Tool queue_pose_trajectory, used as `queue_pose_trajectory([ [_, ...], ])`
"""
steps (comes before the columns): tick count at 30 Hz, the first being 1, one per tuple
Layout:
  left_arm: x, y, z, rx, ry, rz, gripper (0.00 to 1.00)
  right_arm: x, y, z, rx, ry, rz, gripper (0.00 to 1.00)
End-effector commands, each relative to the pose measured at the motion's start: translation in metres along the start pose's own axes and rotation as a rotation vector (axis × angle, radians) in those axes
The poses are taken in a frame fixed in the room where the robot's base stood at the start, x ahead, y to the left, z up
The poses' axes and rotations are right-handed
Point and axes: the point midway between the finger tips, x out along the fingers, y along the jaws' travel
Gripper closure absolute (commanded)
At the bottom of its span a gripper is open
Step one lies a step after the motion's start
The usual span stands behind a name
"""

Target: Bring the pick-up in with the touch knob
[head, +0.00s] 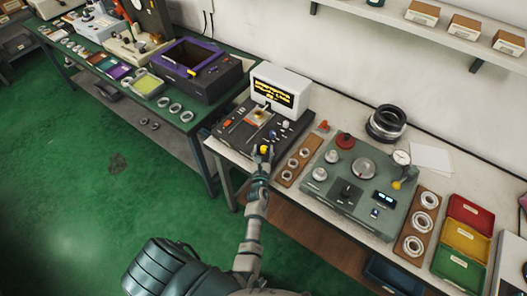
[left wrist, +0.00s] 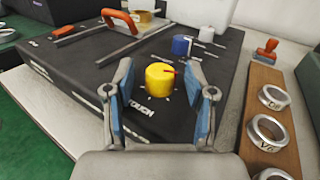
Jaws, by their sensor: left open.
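The touch knob is a yellow knob (left wrist: 160,80) with a red mark on top, next to the word TOUCH on a dark instrument (left wrist: 60,75). In the left wrist view my open left gripper (left wrist: 162,100) has one blue-padded finger on each side of the knob, with gaps showing. In the head view the knob (head: 264,149) sits at the tip of my left gripper (head: 263,155). A bearing ring in a holder (left wrist: 140,18) sits on the instrument, near a bar with an orange handle (left wrist: 78,30); which part is the pick-up I cannot tell. My right gripper is not in view.
A wooden strip with rings (head: 296,163) and a grey-green machine (head: 350,180) lie to the right. Blue and white knobs (left wrist: 182,45) are just behind the yellow one. Green floor is free in front.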

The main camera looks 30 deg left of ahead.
Motion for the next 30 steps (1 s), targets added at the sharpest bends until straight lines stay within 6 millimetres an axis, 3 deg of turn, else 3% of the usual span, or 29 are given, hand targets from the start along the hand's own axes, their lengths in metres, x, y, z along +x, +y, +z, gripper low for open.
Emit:
queue_pose_trajectory([
  [1, 0.0, 0.0, 0.0, 0.0, 0.0, 0.0, 0.5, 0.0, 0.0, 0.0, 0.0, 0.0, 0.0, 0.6],
  [7, 0.0, 0.0, 0.0, 0.0, 0.0, 0.0, 1.0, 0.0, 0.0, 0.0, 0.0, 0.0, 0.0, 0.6],
  [20, 0.0, 0.002, -0.001, 0.004, 0.003, -0.065, 1.0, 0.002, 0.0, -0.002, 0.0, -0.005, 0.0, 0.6],
  [26, 0.0, 0.004, -0.003, 0.01, 0.007, -0.195, 1.0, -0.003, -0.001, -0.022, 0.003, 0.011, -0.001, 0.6],
  [30, 0.0, 0.004, -0.005, 0.007, 0.013, -0.297, 1.0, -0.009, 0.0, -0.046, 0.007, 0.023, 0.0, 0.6],
])
